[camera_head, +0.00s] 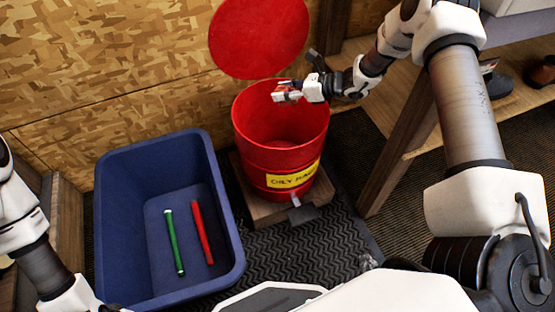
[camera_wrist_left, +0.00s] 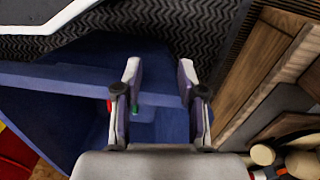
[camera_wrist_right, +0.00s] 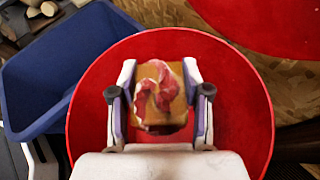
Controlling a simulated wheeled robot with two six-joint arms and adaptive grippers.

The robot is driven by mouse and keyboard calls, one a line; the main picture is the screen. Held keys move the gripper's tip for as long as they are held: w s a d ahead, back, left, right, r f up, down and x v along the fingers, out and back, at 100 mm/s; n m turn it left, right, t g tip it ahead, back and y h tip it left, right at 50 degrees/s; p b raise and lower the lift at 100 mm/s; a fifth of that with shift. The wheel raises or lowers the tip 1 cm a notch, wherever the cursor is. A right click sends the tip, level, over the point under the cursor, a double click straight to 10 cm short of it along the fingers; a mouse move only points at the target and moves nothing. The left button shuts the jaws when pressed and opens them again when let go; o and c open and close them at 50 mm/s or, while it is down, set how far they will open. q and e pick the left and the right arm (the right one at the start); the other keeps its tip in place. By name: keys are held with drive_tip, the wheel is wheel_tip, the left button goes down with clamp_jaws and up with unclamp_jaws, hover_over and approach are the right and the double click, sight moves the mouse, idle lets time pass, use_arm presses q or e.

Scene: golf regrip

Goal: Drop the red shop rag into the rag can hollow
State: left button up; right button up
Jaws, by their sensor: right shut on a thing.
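The red rag can (camera_head: 250,130) stands open on a wooden block, with a yellow label on its front. My right gripper (camera_head: 281,93) is over its mouth, shut on the red shop rag (camera_head: 290,89). In the right wrist view the crumpled rag (camera_wrist_right: 155,92) shows between the fingers, with a tan patch around it, and the can's red interior (camera_wrist_right: 90,125) surrounds them. My left gripper (camera_wrist_left: 160,85) is open and empty over the blue bin in the left wrist view; its fingers are out of the head view.
The can's red lid (camera_head: 258,38) stands raised behind the can. A blue bin (camera_head: 222,190) holds a green grip (camera_head: 174,242) and a red grip (camera_head: 202,232). A wooden shelf post (camera_head: 400,150) stands right of the can. Black ridged matting (camera_head: 335,235) covers the floor.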

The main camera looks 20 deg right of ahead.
drive_tip(key=o, duration=1.1)
drive_tip(key=shift+o, duration=0.2)
drive_tip(key=shift+r, duration=0.1)
